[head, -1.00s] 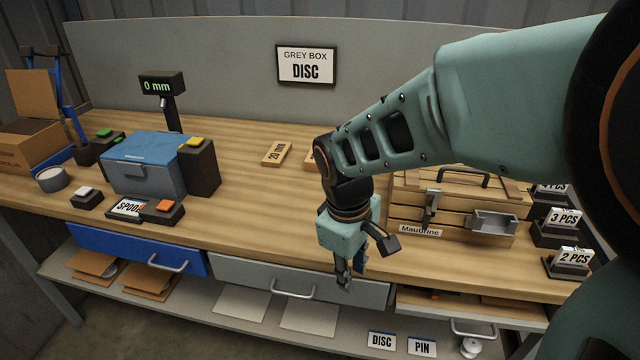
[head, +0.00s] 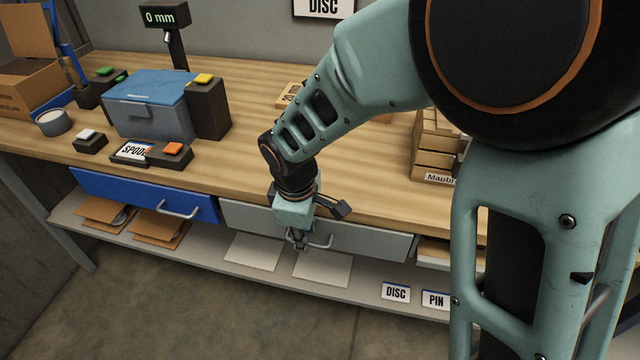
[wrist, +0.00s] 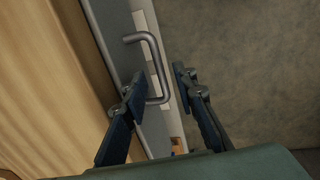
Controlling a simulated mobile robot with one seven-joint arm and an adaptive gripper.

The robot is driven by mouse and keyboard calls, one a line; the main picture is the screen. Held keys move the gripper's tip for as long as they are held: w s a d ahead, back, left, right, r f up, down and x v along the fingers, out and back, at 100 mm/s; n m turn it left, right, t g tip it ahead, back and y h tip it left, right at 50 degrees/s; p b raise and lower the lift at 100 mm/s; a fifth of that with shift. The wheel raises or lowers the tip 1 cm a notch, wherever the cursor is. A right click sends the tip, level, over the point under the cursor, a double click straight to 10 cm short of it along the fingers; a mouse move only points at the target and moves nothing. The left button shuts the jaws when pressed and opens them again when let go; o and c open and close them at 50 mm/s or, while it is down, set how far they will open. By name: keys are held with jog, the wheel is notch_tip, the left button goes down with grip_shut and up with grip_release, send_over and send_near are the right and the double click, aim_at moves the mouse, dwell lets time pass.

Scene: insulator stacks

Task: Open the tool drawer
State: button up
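Two closed drawer fronts show under the bench: a blue one (head: 150,198) at left and a grey one (head: 365,239) in the middle. Neither carries a readable tool label. My gripper (head: 301,243) is in front of the grey drawer, at its metal bar handle (head: 324,242). In the wrist view my gripper (wrist: 160,78) has its two dark fingers spread apart. The grey drawer's handle (wrist: 158,70) lies between or just beyond the fingertips; I cannot tell whether they touch it. Nothing is gripped.
Brown packets (head: 160,230) and white sheets (head: 322,269) lie on the lower shelf (head: 215,259). The floor in front is clear.

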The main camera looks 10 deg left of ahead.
jog(key=shift+w+f, duration=0.2)
jog(key=shift+f, duration=0.75)
jog(key=shift+c, duration=0.2)
grip_shut()
